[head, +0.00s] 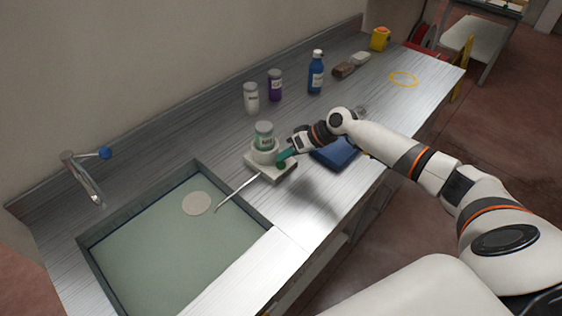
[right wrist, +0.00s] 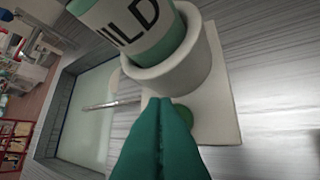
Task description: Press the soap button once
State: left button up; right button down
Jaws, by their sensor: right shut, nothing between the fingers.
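The soap dispenser has a white base (head: 285,175) with a labelled green and white bottle (head: 264,136) set in a round holder. A thin metal spout (head: 238,190) reaches from it over the sink. The green soap button (head: 281,165) is on the base; in the right wrist view the button (right wrist: 187,116) is partly hidden behind the fingers. My right gripper (head: 281,158) has its teal fingers shut and empty, with the tips right at the button; I cannot tell whether they touch it. It also shows in the right wrist view (right wrist: 160,103). My left gripper is out of view.
The sink (head: 150,255) with a round pale disc (head: 196,203) lies left of the dispenser, by a blue-knobbed tap (head: 84,178). White (head: 251,99), purple (head: 275,86) and blue (head: 316,72) bottles stand behind. A blue item (head: 335,154) lies under my right arm.

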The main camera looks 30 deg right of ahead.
aim_at(286, 164)
notch_tip(286, 164, up, 5)
jog(key=p, duration=0.4)
dwell(0.3)
jog(key=shift+d, duration=0.1)
dwell(0.6)
